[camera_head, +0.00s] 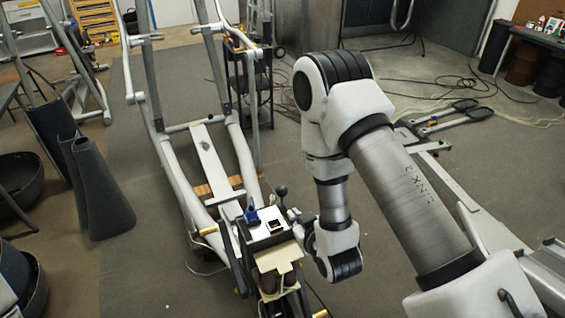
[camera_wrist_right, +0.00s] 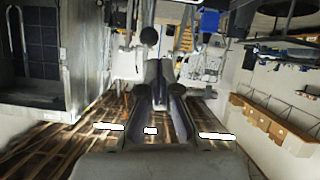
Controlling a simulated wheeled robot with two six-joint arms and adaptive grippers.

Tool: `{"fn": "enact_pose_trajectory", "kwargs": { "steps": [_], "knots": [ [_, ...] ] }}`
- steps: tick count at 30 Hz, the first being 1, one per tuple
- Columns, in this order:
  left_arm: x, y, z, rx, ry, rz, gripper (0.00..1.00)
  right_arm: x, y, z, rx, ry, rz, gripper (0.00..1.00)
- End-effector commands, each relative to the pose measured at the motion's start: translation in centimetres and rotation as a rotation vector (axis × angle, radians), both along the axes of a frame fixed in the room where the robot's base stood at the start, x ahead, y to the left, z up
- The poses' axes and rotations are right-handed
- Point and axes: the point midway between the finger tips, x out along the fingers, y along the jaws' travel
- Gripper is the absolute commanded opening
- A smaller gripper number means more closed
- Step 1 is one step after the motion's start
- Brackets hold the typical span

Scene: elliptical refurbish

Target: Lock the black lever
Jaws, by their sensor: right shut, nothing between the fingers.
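The black lever (camera_head: 282,190) is a dark ball knob on a short stem. It stands upright beside the white-topped box on the elliptical machine (camera_head: 205,165). In the right wrist view the dark round knob (camera_wrist_right: 149,37) shows just beyond my fingertips. My right gripper (camera_head: 293,214) is close beside the lever, to its lower right, partly hidden by my wrist. In the right wrist view my right gripper (camera_wrist_right: 158,66) is shut with nothing held. I cannot tell whether it touches the lever. My left gripper is not in view.
The white-topped box (camera_head: 265,224) carries a blue part (camera_head: 251,214). A black cart (camera_head: 250,80) stands behind the machine. Dark curved panels (camera_head: 100,190) stand at left. Cables (camera_head: 455,85) lie on the floor at back right.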

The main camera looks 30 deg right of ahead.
Motion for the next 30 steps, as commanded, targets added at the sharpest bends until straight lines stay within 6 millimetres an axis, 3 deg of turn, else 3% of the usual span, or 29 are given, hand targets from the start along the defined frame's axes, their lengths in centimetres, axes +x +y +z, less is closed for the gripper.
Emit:
{"fn": "enact_pose_trajectory", "kwargs": {
  "steps": [1, 4, 16, 20, 30],
  "knots": [
    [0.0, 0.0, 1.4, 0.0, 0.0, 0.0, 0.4, 0.8, -0.2, 3.1, -0.015, -0.064, -0.001, 0.0],
    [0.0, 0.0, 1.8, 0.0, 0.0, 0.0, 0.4, 1.7, -0.4, 5.5, -0.037, -0.148, -0.001, 0.0],
    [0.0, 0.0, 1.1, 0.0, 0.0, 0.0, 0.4, 2.0, -0.4, 5.6, -0.043, -0.17, -0.002, 0.0],
    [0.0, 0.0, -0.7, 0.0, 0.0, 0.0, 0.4, 2.5, -0.5, 5.1, -0.043, -0.172, -0.002, 0.0],
    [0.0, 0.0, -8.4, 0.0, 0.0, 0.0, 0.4, 4.1, -0.7, 4.2, -0.043, -0.173, -0.004, 0.0]
  ]
}}
